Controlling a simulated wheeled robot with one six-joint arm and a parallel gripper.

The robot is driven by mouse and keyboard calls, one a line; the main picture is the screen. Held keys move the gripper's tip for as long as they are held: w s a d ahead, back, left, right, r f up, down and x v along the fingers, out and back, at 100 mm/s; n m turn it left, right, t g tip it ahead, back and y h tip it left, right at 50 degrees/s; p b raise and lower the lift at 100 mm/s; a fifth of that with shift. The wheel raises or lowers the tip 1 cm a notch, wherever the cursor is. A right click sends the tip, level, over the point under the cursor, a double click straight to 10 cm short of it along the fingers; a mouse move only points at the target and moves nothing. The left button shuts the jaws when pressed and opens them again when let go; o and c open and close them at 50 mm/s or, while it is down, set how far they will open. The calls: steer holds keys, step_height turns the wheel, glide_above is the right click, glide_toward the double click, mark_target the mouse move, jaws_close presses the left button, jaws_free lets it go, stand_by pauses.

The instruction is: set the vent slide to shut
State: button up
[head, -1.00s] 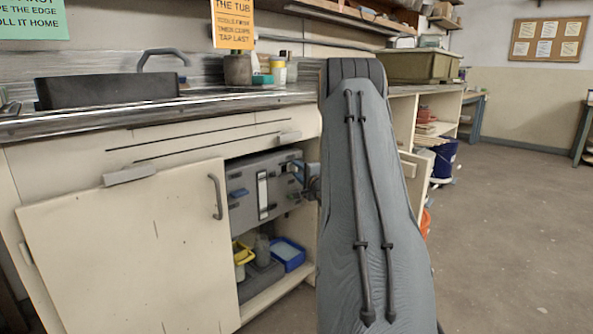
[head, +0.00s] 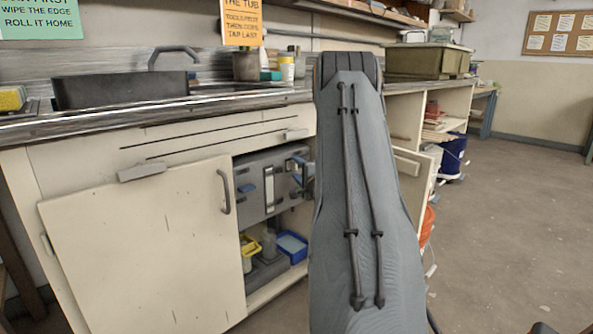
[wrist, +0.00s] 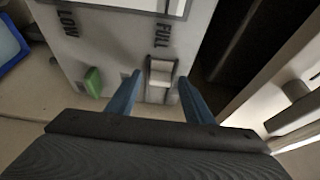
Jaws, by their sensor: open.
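A grey box (head: 257,201) is mounted inside the open cabinet. In the wrist view its pale face (wrist: 105,48) fills the upper middle, with LOW and FULL printed beside a framed window. A pale block (wrist: 161,68) sits in a frame below FULL; I take it to be the vent slide, but no label for it is readable. A green tab (wrist: 93,82) is to its left. My gripper (wrist: 157,78) is open, with its blue fingers on either side of the block; contact cannot be told. In the head view my gripper (head: 299,166) is at the box's right end.
A yellow tub (head: 249,246) and a blue tray (head: 292,246) are below the box. The worktop (head: 120,115) runs above, with a dark basin (head: 120,90).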

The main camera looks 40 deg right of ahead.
steer(key=p+v, duration=0.2)
steer(key=v, duration=0.5)
steer(key=shift+s, duration=0.35)
steer(key=shift+a, duration=0.2)
